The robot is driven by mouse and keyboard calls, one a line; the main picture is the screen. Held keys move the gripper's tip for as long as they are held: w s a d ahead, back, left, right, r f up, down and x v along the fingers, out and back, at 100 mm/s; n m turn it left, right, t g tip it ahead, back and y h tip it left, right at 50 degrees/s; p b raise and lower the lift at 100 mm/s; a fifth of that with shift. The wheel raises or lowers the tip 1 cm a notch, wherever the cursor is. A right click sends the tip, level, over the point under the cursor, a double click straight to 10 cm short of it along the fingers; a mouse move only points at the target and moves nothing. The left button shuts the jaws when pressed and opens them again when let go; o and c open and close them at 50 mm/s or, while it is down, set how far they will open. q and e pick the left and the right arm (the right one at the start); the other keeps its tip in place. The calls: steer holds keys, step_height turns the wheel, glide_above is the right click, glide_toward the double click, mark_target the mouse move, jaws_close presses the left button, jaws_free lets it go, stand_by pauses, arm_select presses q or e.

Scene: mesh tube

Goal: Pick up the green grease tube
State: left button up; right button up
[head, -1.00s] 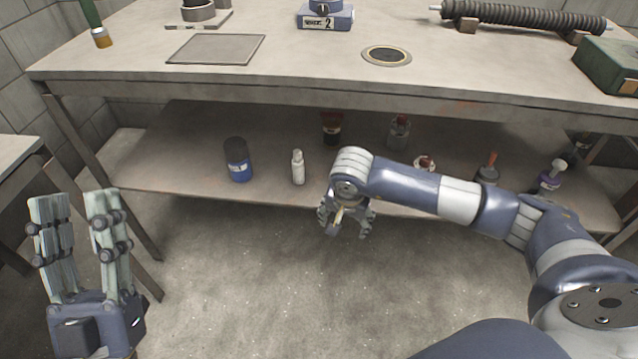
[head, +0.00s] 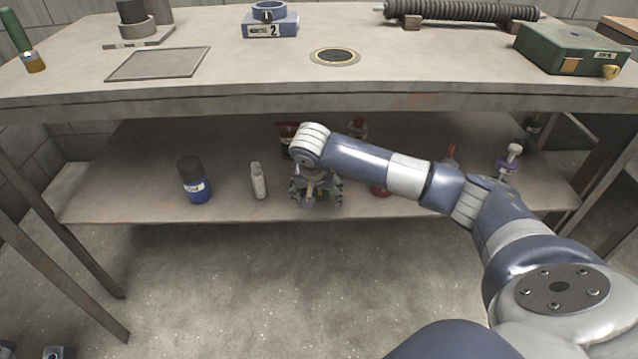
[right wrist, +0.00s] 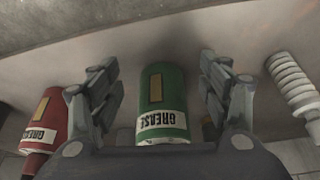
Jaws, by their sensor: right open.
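The green grease tube (right wrist: 163,112) lies between the two fingers of my right gripper in the right wrist view, its white GREASE label upside down. In the head view only a small green patch (head: 322,196) of it shows under the gripper. My right gripper (head: 318,200) is open around the tube, with gaps at the sides in the right wrist view (right wrist: 162,90). It is at the lower shelf's front edge. Only the fingertips of my left gripper (head: 32,352) show at the bottom left, apart and empty.
A red grease tube (right wrist: 50,125) and a white ribbed item (right wrist: 292,82) flank the green tube. On the lower shelf (head: 110,200) stand a blue can (head: 194,182) and a white bottle (head: 258,181). The tabletop edge (head: 230,100) overhangs the shelf.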

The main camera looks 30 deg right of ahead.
steer(key=w+d, duration=0.1)
steer(key=w+d+b, duration=0.1)
steer(key=w, duration=0.1)
steer(key=shift+w+d+f, duration=0.1)
steer(key=shift+d+f, duration=0.05)
steer(key=shift+d, duration=0.1)
steer(key=shift+w+d+f+b, duration=0.15)
steer(key=shift+d+f+b, duration=0.05)
steer(key=shift+f+b, duration=0.3)
steer(key=shift+r, duration=0.1)
steer(key=c, duration=1.2)
